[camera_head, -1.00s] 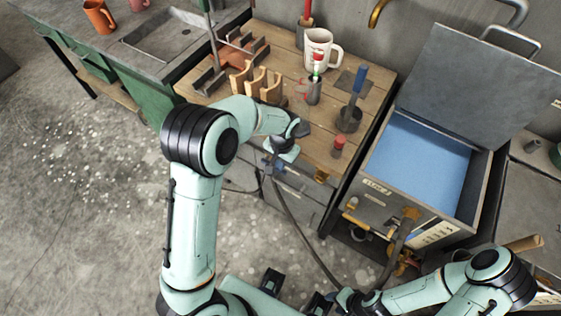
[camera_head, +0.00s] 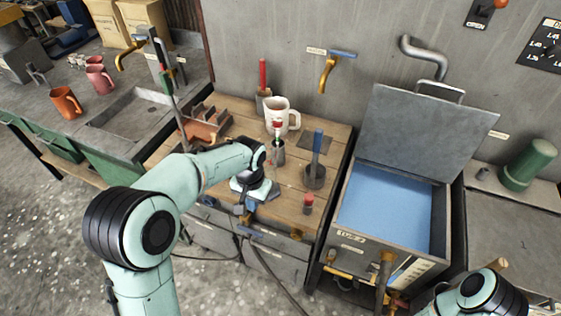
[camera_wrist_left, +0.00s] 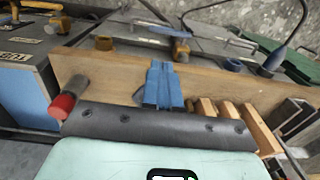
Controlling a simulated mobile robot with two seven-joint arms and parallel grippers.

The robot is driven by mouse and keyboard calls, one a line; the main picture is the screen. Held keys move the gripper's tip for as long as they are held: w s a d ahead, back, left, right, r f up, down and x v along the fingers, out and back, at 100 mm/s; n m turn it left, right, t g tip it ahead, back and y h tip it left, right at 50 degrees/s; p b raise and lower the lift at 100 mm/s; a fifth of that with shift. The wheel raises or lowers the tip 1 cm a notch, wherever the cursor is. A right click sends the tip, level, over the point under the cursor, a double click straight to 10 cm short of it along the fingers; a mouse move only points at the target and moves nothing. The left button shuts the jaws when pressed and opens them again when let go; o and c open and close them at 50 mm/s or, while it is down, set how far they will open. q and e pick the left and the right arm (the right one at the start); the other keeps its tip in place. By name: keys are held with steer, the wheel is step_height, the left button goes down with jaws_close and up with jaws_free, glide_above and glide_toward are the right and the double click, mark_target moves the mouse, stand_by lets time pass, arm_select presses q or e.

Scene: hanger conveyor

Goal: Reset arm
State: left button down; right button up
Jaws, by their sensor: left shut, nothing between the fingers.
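My left arm reaches in from the lower left in the head view. Its left gripper (camera_head: 242,210) hangs over the front edge of the wooden workbench top (camera_head: 236,114), pointing down. In the left wrist view the blue fingers (camera_wrist_left: 163,85) are together with nothing between them, seen against the wooden top. A red-capped cylinder (camera_wrist_left: 68,102) is left of the fingers, and wooden hooked pieces (camera_wrist_left: 228,115) are to their right. Of my right arm only a joint shows at the lower right of the head view; its gripper is outside the picture.
On the bench stand a white mug (camera_head: 281,116), a blue-handled tool (camera_head: 317,150) and a red-capped cylinder (camera_head: 308,203). Right of it is an open-lidded tank of blue liquid (camera_head: 388,205). A sink counter (camera_head: 100,128) with mugs is left. Bare floor lies at lower left.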

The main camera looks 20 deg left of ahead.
arm_select(q)
steer(key=s+d+f+g+h, duration=0.15)
steer(key=s+f, duration=0.25)
steer(key=f, duration=0.6)
steer(key=s+d+f+t+h, duration=0.1)
steer(key=s+d+f, duration=0.25)
steer(key=f, duration=0.65)
steer(key=s+d+f+n+h, duration=0.1)
steer(key=s+d+f+n, duration=0.1)
steer(key=s+f, duration=0.3)
steer(key=s+d+f+n, duration=0.2)
steer(key=s+f, duration=0.4)
steer(key=s, duration=0.7)
steer(key=shift+d+f+n+h, duration=0.2)
steer(key=shift+d+n+h, duration=0.05)
steer(key=shift+n+h, duration=0.15)
steer(key=c, duration=1.8)
jaws_free()
steer(key=shift+w, duration=0.1)
steer(key=o, duration=0.8)
steer(key=shift+c, duration=0.2)
steer(key=shift+f, duration=0.1)
